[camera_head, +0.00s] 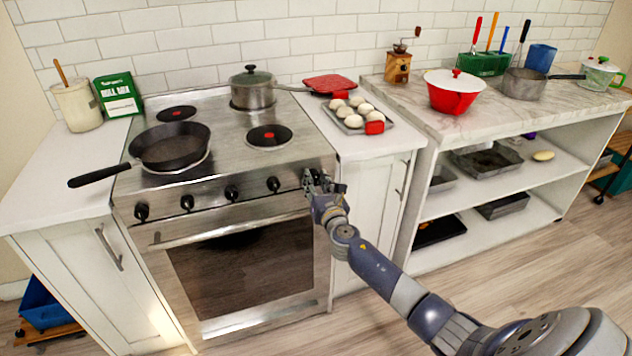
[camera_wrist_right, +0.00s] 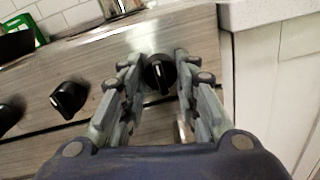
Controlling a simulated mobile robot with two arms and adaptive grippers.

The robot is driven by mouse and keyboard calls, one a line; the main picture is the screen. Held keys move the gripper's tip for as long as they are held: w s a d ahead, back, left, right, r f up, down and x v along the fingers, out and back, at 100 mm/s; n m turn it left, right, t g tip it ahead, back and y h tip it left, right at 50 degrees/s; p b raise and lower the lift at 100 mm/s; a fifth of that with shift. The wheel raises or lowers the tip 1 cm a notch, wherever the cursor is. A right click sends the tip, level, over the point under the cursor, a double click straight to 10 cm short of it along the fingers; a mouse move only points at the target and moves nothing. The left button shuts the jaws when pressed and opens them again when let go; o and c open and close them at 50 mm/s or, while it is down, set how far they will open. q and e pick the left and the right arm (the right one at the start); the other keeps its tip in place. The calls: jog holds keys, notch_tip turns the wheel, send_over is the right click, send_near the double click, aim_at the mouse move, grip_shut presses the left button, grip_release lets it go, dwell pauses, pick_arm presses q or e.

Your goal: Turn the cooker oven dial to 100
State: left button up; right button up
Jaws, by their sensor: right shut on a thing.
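The cooker (camera_head: 225,165) has a row of several black dials along its front panel. My right gripper (camera_head: 315,183) is at the right end of this row and hides the rightmost dial in the head view. In the right wrist view, that black dial (camera_wrist_right: 160,73) sits between the two fingers of my right gripper (camera_wrist_right: 158,85), which is shut on it. A pale pointer line on the dial runs nearly straight down in that view. No numbers around it can be read. Another dial (camera_wrist_right: 68,99) is to the left. My left gripper is not in view.
A black frying pan (camera_head: 172,147) and a steel pot (camera_head: 252,90) stand on the hob. A tray of buns (camera_head: 345,127) lies on the counter right of the cooker. The oven door (camera_head: 240,270) is closed below the panel. The floor in front is clear.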

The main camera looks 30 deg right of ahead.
jog(key=m, duration=0.5)
jog(key=shift+r+m, duration=0.1)
jog(key=shift+m, duration=0.2)
jog(key=m, duration=0.5)
jog(key=m+y+p, duration=0.1)
jog(key=m, duration=0.4)
jog(key=shift+d+g, duration=0.1)
jog(key=shift+g, duration=0.2)
jog(key=m, duration=0.4)
jog(key=shift+m+y+p, duration=0.3)
jog(key=shift+m+p, duration=0.1)
jog(key=shift+m, duration=0.3)
jog(key=o, duration=1.1)
